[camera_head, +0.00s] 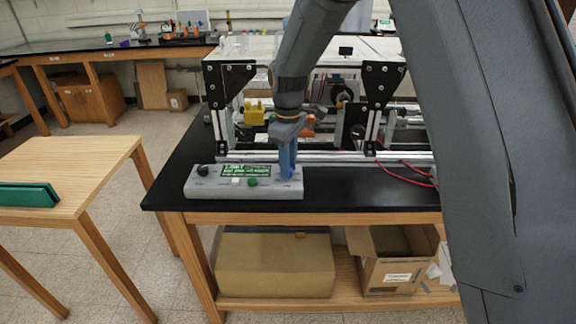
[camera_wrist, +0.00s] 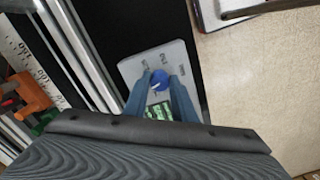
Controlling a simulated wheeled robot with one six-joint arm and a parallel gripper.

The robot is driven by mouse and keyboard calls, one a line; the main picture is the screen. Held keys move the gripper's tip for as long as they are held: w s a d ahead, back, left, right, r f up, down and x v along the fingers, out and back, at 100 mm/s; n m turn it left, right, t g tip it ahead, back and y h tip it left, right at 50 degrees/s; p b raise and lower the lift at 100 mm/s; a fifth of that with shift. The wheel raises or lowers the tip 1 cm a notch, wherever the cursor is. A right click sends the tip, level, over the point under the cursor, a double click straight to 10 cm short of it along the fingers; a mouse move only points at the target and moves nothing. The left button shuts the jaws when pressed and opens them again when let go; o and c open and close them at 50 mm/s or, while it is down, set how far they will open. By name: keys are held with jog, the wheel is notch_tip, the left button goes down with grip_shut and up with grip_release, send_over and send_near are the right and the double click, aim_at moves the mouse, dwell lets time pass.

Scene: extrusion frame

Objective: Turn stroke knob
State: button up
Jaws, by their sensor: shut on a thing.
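A light grey control box (camera_head: 220,187) lies near the front edge of the black bench top. It has a black knob (camera_head: 203,171) at its left end, a green display (camera_head: 248,171), a white button (camera_head: 235,181) and a green button (camera_head: 252,182). My gripper (camera_head: 288,168) points down at the box's right end and hides what it holds there. In the wrist view the box (camera_wrist: 135,68) shows a round blue knob (camera_wrist: 159,76) between my blue fingertips. My gripper is shut on this blue knob.
An aluminium extrusion frame (camera_head: 235,157) with black corner plates stands behind the box. Red cables (camera_head: 410,173) lie on the bench to the right. A wooden table (camera_head: 95,165) with a green case (camera_head: 28,195) is at left. Cardboard boxes (camera_head: 275,265) sit below.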

jog(key=n, duration=0.4)
jog(key=shift+w+n+b, duration=0.1)
jog(key=shift+n+b, duration=0.3)
jog(key=shift+n, duration=1.7)
jog(key=o, duration=1)
jog(key=shift+o, duration=0.2)
jog(key=shift+r, duration=0.15)
notch_tip(320, 180, up, 8)
jog(key=shift+f+b, duration=0.2)
jog(key=shift+b, duration=0.9)
